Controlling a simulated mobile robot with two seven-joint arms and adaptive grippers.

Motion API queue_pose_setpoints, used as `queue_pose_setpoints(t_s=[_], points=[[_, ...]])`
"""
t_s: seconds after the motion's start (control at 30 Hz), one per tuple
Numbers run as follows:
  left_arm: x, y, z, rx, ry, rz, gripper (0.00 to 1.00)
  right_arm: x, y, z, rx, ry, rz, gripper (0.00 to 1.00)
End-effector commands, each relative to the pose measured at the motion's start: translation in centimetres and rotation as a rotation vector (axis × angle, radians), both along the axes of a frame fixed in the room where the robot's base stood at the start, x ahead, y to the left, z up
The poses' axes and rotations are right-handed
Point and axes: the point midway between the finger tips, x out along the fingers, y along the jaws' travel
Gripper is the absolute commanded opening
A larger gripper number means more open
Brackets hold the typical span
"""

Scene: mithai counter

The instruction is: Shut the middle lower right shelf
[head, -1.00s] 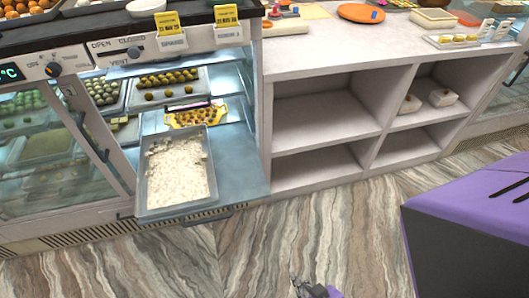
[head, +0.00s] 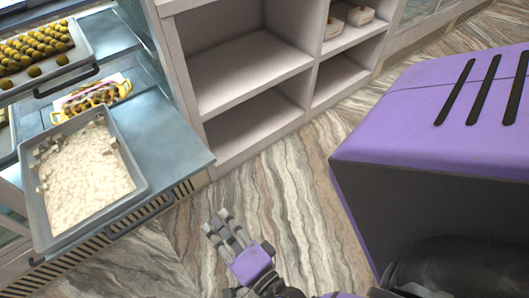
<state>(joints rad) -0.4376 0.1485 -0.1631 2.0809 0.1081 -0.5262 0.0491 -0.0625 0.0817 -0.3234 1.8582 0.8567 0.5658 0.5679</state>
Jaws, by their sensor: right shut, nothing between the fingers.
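The pulled-out lower shelf (head: 172,150) of the display case is a blue-grey slide-out panel at the left. It sticks out over the floor and has a dark bar handle along its front edge. A grey tray (head: 142,182) of white crumbly sweet lies on it, with a yellow patterned tray (head: 74,104) behind. My right gripper (head: 218,222) is shut and empty, low over the floor. In the picture it is right of the shelf's front edge and apart from it. My left gripper is not in view.
An upper shelf with a tray (head: 84,58) of round brown sweets is above at the left. A white open shelving unit (head: 255,72) stands right of the case, with small boxes (head: 360,16) in one compartment. Striped floor (head: 285,185) is clear in front of it.

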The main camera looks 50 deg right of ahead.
Motion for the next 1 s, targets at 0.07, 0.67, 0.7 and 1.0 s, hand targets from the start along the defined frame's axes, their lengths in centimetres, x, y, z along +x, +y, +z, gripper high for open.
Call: queue_pose_setpoints(t_s=[0.07, 0.67, 0.7, 1.0], points=[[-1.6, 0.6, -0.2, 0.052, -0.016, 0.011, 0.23, 0.7, -0.2, -0.7, 0.057, -0.026, -0.031, 0.0], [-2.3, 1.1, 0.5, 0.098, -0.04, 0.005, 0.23, 9.1, -2.0, -0.3, 0.105, -0.052, -0.06, 0.0], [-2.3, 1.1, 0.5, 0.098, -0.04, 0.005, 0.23, 9.9, -2.1, -0.3, 0.103, -0.053, -0.059, 0.0], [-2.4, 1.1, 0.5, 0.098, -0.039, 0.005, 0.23, 14.1, -3.0, -0.5, 0.102, -0.048, -0.059, 0.0]])
